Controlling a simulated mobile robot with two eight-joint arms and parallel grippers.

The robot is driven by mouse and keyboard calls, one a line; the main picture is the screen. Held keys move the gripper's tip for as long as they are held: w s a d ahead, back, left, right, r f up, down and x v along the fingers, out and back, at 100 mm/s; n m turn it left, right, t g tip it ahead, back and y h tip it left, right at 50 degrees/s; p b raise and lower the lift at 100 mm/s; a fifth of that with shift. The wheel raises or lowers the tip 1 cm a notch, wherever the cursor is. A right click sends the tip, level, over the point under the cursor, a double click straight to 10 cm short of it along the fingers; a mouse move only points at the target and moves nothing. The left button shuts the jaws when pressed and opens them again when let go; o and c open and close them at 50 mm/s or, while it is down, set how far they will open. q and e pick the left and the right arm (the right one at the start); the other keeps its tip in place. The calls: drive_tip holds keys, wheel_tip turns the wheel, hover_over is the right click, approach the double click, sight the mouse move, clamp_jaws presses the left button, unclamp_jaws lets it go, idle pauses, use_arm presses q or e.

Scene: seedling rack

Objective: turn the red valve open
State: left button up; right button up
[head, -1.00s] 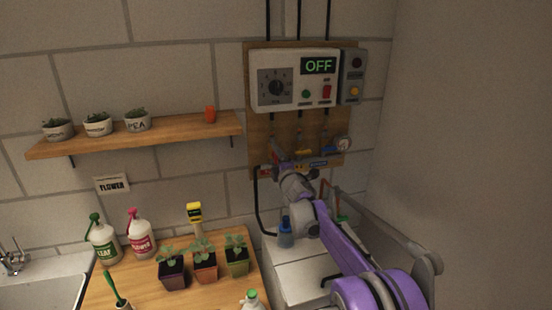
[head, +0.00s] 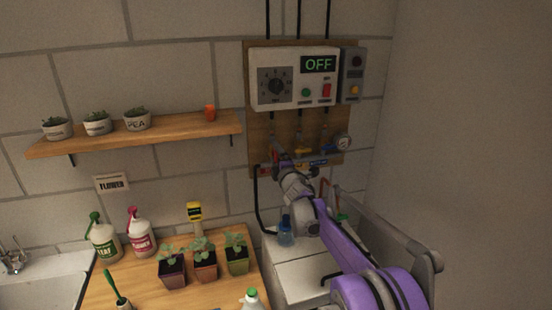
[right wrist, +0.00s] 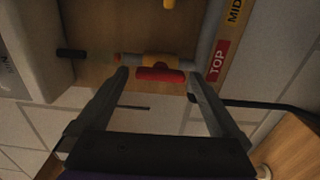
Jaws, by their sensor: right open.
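The red valve (right wrist: 160,74) has a red handle on a yellow body, set in a thin branch pipe near the "TOP" label. In the right wrist view the handle looks roughly in line with that pipe. My right gripper (right wrist: 158,73) is open, with one fingertip on each side of the red handle; I cannot tell whether either touches it. In the head view my right gripper (head: 292,167) is up at the pipes below the control box, and it partly hides the valve. My left gripper is not in view.
A yellow valve (head: 304,152) sits close by. A blue bottle (head: 286,232) stands below. Potted seedlings (head: 205,262) and spray bottles stand on the wooden bench at left.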

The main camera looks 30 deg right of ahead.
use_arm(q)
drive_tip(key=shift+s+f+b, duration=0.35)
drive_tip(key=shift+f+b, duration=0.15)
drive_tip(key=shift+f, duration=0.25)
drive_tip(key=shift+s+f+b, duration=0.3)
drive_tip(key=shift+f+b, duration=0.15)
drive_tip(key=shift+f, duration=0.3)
use_arm(e)
drive_tip(key=v, duration=1.1)
drive_tip(key=shift+w+d, duration=0.1)
drive_tip(key=s+a+f+m+g+y, duration=0.1)
drive_tip(key=s+a+f+m+g, duration=0.3)
drive_tip(key=s+a+f, duration=0.3)
drive_tip(key=s+a+f+m+g+y, duration=0.2)
drive_tip(key=s+a+f+m+g, duration=0.2)
drive_tip(key=s, duration=1.2)
drive_tip(key=s+a+f+m+g+y, duration=0.1)
drive_tip(key=s+a+f+m+g, duration=0.2)
drive_tip(key=s+a+f+m, duration=0.4)
drive_tip(key=s+a+f, duration=0.4)
drive_tip(key=a+f, duration=0.1)
drive_tip(key=f, duration=0.2)
drive_tip(key=shift+s+g, duration=0.2)
drive_tip(key=shift+g, duration=0.2)
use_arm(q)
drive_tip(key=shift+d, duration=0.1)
use_arm(e)
drive_tip(key=shift+d+f, duration=0.1)
